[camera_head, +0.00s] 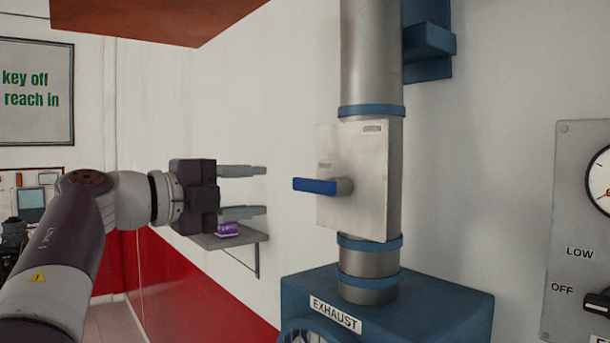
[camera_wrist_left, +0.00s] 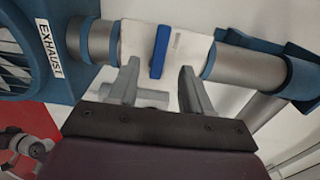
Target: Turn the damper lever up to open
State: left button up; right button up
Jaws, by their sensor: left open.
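The damper lever (camera_head: 315,186) has a blue handle that points left, about level, from a grey hub on a pale plate (camera_head: 362,215) on the metal exhaust pipe (camera_head: 371,60). My left gripper (camera_head: 262,190) is open and empty to the left of the lever, its fingers one above the other and pointing at it. A gap shows between the fingertips and the handle. In the left wrist view the blue lever (camera_wrist_left: 160,52) appears ahead, between the two open fingers (camera_wrist_left: 158,78).
A blue box labelled EXHAUST (camera_head: 430,305) stands under the pipe. A small wall shelf (camera_head: 250,240) with a purple box (camera_head: 227,229) is below my left gripper. A grey gauge panel (camera_head: 565,200) is at the right. A red-brown overhang (camera_head: 150,15) is above.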

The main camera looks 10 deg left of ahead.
aim_at(301, 186)
pick_arm(q)
jog(key=x, duration=0.1)
jog(key=p+x, duration=0.1)
jog(key=x, duration=0.1)
jog(key=a+p+x, duration=0.1)
jog(key=x, duration=0.1)
jog(key=shift+w+d+r, duration=0.2)
jog(key=shift+w+r, duration=0.05)
jog(key=shift+w, duration=0.25)
jog(key=w+d, duration=0.1)
jog(key=d+p, duration=0.1)
jog(key=w+d+p, duration=0.1)
jog(key=d, duration=0.1)
jog(key=shift+w+d, duration=0.1)
jog(key=shift+w, duration=0.2)
jog(key=shift+w+a+f, duration=0.1)
jog(key=shift+w, duration=0.25)
jog(key=shift+w+a+f, duration=0.15)
jog(key=shift+w, duration=0.15)
jog(key=shift+s+d, duration=0.1)
grip_shut()
